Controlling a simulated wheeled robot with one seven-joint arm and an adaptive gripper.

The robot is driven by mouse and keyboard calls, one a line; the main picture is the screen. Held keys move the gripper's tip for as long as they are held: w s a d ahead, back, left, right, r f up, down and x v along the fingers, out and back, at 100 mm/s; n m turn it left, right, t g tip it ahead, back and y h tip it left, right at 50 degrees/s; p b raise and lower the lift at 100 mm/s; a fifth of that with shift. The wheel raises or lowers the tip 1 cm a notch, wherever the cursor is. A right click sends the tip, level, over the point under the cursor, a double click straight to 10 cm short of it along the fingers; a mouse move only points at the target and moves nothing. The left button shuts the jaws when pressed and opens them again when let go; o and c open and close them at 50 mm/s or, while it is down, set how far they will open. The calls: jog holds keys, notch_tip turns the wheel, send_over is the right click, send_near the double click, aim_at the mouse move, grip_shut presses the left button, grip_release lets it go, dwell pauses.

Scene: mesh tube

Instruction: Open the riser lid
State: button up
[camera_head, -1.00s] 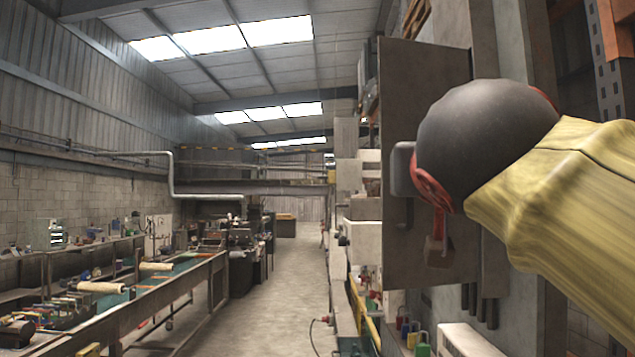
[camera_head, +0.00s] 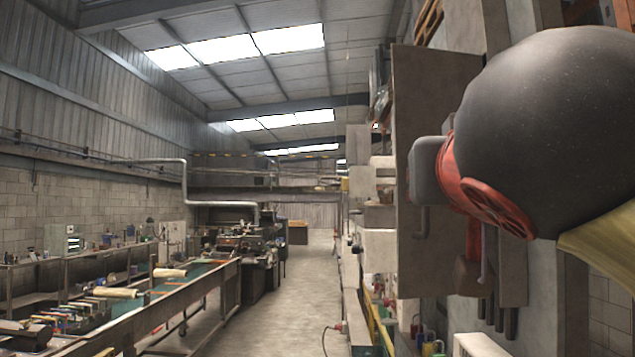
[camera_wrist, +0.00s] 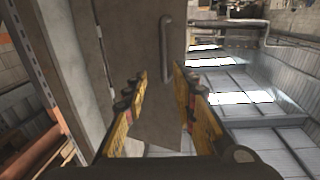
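The riser lid appears to be the tall flat grey panel (camera_head: 408,105), which stands out from the wall structure at the right in the head view. In the wrist view the panel (camera_wrist: 140,40) fills the upper middle, with a dark bar handle (camera_wrist: 166,48) near its right edge. The handle's lower end (camera_head: 421,222) also seems to show in the head view. My gripper (camera_wrist: 160,76) is open, its two yellow fingers apart with nothing between them. The handle lies ahead of the fingertips; I see no contact. In the head view my arm hides much of the panel and the fingers.
A long workbench (camera_head: 190,283) with tools runs along the left. The aisle floor (camera_head: 290,310) in the middle is clear. Several coloured padlock-like items (camera_head: 428,345) sit low at the right, below the panel. A grey upright (camera_wrist: 84,60) stands left of the panel in the wrist view.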

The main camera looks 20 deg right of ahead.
jog(key=shift+v, duration=2.9)
jog(key=shift+s, duration=0.1)
jog(key=w+a+f+n+g+y, duration=0.2)
jog(key=w+f+n, duration=0.1)
jog(key=f, duration=1)
jog(key=w+a+f+n+g+y, duration=0.2)
jog(key=f+n, duration=0.1)
jog(key=f, duration=0.9)
jog(key=s+a+f+g+y, duration=0.1)
jog(key=s+f+g+y, duration=0.1)
jog(key=f, duration=1.4)
jog(key=s+a+f+g+y, duration=0.2)
jog(key=s+f+g+y, duration=0.1)
jog(key=f, duration=1.3)
jog(key=shift+s+f+g+p, duration=0.35)
jog(key=shift+s+f+g, duration=0.05)
jog(key=shift+g, duration=0.1)
